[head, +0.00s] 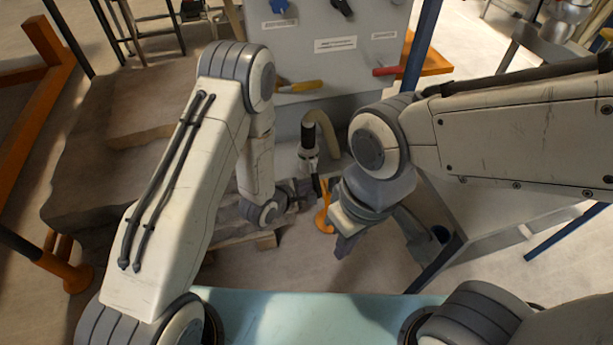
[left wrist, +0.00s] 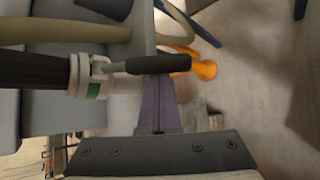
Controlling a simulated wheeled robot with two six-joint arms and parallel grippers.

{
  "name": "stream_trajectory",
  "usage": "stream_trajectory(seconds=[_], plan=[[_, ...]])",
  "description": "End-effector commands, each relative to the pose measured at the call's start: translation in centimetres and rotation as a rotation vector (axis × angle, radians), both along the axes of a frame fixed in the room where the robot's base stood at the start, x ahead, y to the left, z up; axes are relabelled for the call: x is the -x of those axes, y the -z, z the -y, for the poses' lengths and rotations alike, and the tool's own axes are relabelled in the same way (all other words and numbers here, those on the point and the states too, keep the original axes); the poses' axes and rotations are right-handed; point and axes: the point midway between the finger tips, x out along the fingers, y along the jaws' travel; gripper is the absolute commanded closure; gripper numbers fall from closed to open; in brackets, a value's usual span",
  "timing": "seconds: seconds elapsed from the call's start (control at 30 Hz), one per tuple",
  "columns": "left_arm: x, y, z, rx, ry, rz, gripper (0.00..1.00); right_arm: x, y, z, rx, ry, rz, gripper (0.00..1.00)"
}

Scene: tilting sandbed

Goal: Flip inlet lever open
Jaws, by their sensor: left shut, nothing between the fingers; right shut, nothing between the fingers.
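A valve with a pale body and a green band (left wrist: 92,90) sits on a dark pipe end in the left wrist view. Its black-handled lever (left wrist: 150,66) sticks out sideways across the tips of my left gripper (left wrist: 160,80). I cannot tell whether they touch. The purple fingers are together and hold nothing. In the head view the valve (head: 308,158) stands below a black sleeve and a curved tan hose, with my left gripper (head: 304,192) close beside and below it. My right gripper (head: 343,244) is shut and empty, lower and to the right.
A grey panel (head: 335,70) behind carries a blue knob (head: 278,5), a yellow-handled lever (head: 300,87) and a red-handled lever (head: 388,71). An orange stand (head: 324,215) is close behind the grippers. A brown layered sand block (head: 85,175) stands at left.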

Motion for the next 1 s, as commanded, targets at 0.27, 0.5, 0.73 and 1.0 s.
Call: stream_trajectory(seconds=[0.27, 0.5, 0.73, 1.0], plan=[[0.9, -2.3, 0.4, 0.081, 0.003, -0.245, 1.00, 0.0, -4.5, 0.0, 0.000, 0.000, 0.000, 1.00], [1.7, -3.2, 0.7, 0.085, 0.003, -0.255, 1.00, 0.0, -6.1, 0.0, 0.000, 0.000, 0.000, 1.00], [1.9, -4.2, 0.8, 0.086, 0.005, -0.249, 1.00, 0.0, -6.9, 0.0, 0.000, 0.001, 0.000, 1.00], [1.9, -4.9, 0.9, 0.086, 0.005, -0.247, 1.00, 0.0, -7.5, 0.0, 0.000, 0.001, 0.000, 1.00]])
